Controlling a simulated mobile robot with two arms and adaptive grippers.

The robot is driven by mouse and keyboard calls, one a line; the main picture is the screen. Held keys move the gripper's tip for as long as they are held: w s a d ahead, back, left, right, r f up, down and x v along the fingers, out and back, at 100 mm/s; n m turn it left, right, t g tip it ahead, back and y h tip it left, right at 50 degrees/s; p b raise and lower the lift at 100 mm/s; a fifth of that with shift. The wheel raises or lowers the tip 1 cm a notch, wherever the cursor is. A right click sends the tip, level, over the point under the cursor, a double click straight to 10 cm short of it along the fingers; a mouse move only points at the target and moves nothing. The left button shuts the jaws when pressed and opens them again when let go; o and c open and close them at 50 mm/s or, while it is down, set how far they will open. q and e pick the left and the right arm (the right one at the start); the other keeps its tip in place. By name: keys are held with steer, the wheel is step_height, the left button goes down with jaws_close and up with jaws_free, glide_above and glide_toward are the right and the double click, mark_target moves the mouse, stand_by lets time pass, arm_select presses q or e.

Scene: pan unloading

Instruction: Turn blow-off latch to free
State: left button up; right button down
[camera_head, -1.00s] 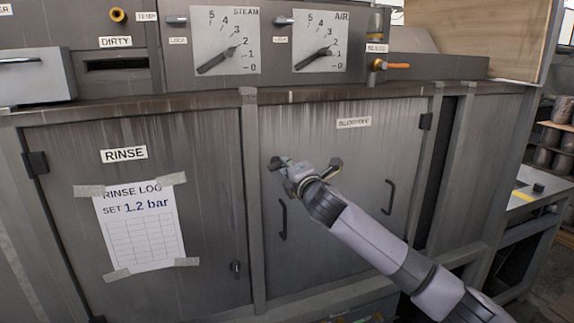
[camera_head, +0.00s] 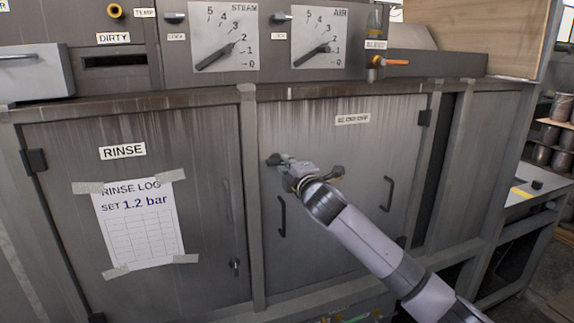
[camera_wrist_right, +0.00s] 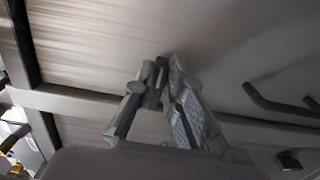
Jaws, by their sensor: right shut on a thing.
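The blow-off door (camera_head: 345,200) is a grey metal panel, shut, with a BLOWOFF label (camera_head: 352,119) near its top. The small dark blow-off latch (camera_head: 273,159) sits at the door's upper left edge. My right gripper (camera_head: 284,162) reaches it from the lower right and is shut on it. In the right wrist view the fingertips (camera_wrist_right: 164,72) come together against the door. The fingers hide most of the latch, so its exact angle is hard to tell. My left gripper is not in view.
Two dark bar handles (camera_head: 282,216) and (camera_head: 387,195) stand out from the blow-off door, on either side of my forearm. The rinse door (camera_head: 60,210) with its taped log sheet (camera_head: 139,225) is at the left. Gauges (camera_head: 224,38) and an orange-handled bleed valve (camera_head: 390,62) are above.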

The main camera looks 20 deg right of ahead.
steer(key=shift+f, duration=0.1)
steer(key=c, duration=1.6)
jaws_free()
steer(key=shift+c, duration=0.2)
steer(key=s, duration=1.2)
steer(key=shift+d, duration=0.25)
